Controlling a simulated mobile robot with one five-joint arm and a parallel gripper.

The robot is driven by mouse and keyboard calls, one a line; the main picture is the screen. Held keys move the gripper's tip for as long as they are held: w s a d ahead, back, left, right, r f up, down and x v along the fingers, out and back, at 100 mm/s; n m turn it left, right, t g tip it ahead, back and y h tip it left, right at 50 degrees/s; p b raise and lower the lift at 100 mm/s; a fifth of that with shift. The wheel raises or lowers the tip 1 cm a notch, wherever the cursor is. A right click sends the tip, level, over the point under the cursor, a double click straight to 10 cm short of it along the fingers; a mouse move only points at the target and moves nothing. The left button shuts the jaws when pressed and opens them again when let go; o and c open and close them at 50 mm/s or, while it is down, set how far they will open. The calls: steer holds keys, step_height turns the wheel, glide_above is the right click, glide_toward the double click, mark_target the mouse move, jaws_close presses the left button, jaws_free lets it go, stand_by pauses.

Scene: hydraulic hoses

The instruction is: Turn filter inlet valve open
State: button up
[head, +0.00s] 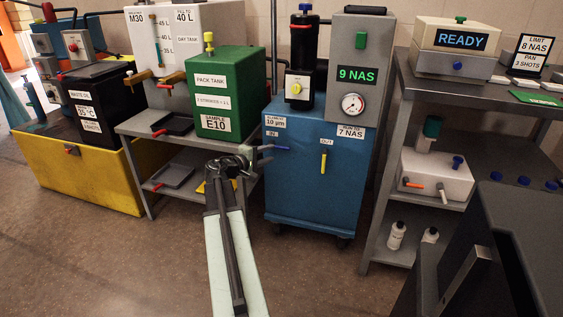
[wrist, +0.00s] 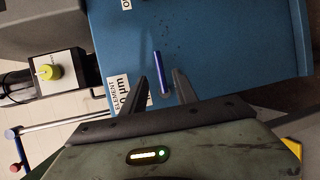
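The blue filter cart (head: 300,195) carries two valve handles below its labels. The inlet valve handle (head: 281,148), blue and beside the "IN" label, lies roughly level. The yellow outlet handle (head: 323,162), under the "OUT" label, points up and down. My gripper (head: 264,152) is at the cart's left front, close to the blue handle. In the wrist view, the blue handle (wrist: 160,72) shows with its near end between my two open fingers (wrist: 160,83). A gap shows on both sides; I cannot tell whether a finger touches it.
A green pack tank (head: 228,95) stands on the shelf left of the cart. A grey box with a gauge (head: 353,104) and a black filter (head: 300,65) top the cart. A grey shelf rack (head: 385,170) stands close on the right. Floor in front is clear.

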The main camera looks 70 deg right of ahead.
mark_target(282, 148)
steer(key=b+x, duration=0.1)
steer(key=x, duration=0.6)
steer(key=shift+s+d, duration=0.1)
steer(key=shift+d, duration=0.25)
jaws_close()
stand_by(1.0)
steer(key=shift+d, duration=0.1)
